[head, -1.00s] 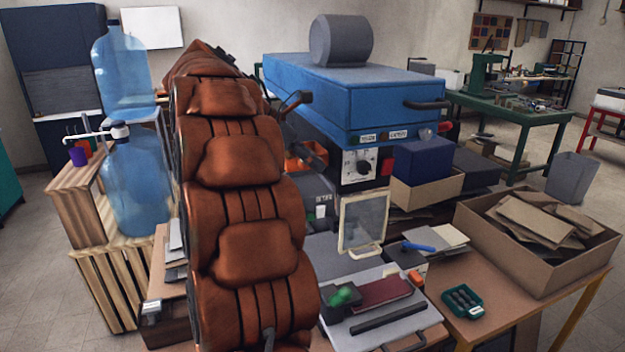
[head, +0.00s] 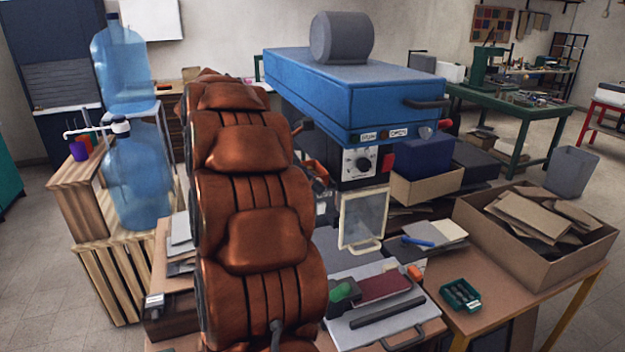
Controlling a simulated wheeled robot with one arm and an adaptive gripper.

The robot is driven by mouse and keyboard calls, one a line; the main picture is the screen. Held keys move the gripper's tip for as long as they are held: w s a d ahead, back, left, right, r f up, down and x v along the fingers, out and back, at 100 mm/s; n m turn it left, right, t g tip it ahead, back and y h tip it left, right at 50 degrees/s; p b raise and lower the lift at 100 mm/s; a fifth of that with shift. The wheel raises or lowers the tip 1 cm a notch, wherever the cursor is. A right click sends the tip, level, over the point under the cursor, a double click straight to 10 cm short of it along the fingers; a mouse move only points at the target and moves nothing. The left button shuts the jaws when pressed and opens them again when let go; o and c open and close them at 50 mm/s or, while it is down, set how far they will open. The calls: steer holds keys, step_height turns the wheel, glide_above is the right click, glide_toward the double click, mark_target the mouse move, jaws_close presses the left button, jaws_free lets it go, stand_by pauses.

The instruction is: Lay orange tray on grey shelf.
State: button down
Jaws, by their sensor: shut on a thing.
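My arm in its brown cover fills the middle of the head view and hides most of what lies behind it. Only a small part of my gripper (head: 322,181) shows past the arm's right edge, in front of the blue machine. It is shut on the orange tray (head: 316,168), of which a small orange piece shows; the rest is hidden. I cannot make out the grey shelf for certain; part of the space under the blue machine is behind my arm.
The blue machine (head: 350,95) overhangs the bench. A clear framed guard (head: 362,218) stands below it. A grey board (head: 405,337) with several items lies in front. A cardboard box (head: 545,262) and small green tray (head: 460,295) are right. Water bottles (head: 137,175) stand left.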

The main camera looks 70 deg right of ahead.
steer(key=shift+f, duration=0.1)
steer(key=c, duration=0.8)
jaws_free()
steer(key=shift+o, duration=0.2)
steer(key=b+v, duration=0.1)
steer(key=v, duration=1.1)
steer(key=shift+b, duration=0.4)
steer(key=shift+w, duration=0.15)
